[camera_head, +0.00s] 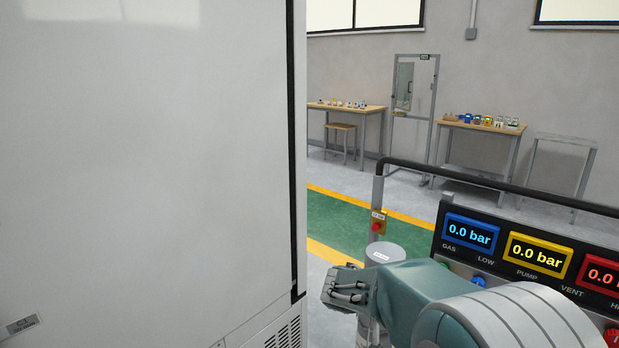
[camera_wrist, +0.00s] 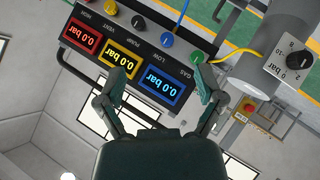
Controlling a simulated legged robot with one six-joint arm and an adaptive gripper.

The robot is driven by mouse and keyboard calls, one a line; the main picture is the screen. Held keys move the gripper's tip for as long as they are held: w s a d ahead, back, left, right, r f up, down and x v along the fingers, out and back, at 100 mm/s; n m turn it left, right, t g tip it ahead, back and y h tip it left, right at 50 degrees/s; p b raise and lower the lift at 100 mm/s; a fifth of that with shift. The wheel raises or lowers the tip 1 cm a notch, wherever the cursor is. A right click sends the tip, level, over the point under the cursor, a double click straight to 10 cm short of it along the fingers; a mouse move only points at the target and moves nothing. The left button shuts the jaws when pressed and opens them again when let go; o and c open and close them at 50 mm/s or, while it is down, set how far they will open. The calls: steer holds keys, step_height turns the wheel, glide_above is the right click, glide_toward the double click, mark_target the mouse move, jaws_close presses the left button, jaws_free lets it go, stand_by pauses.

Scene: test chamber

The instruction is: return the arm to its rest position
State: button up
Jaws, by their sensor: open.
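My gripper (camera_head: 340,290) shows at the lower middle of the head view, at the end of my teal arm, which reaches from the lower right towards the left. In the wrist view my gripper (camera_wrist: 156,82) has its two dark fingers spread wide, with nothing between them. The arm is extended in front of the gauge panel (camera_head: 480,262) and hides part of its lower face. In the wrist view the panel (camera_wrist: 135,55) appears upside down, beyond the fingertips.
A large white cabinet (camera_head: 150,150) fills the left. A grey cylinder (camera_head: 384,254) and a red stop button (camera_head: 376,226) stand close behind my gripper. A black rail (camera_head: 480,182) runs above the panel. Workbenches (camera_head: 480,127) stand far back, with open green floor (camera_head: 345,222) before them.

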steer(key=s+a+r+n+y, duration=0.2)
steer(key=s+y, duration=0.1)
steer(key=s, duration=0.5)
steer(key=s+a+r+n+t+y, duration=0.1)
steer(key=s+y, duration=0.3)
steer(key=s, duration=0.5)
steer(key=s+a+r+n+t+y, duration=0.1)
steer(key=s+a+r+n+y, duration=0.1)
steer(key=s, duration=0.6)
steer(key=shift+s+a+r+n+y, duration=0.4)
steer(key=shift+n+y, duration=0.1)
steer(key=shift+y, duration=0.3)
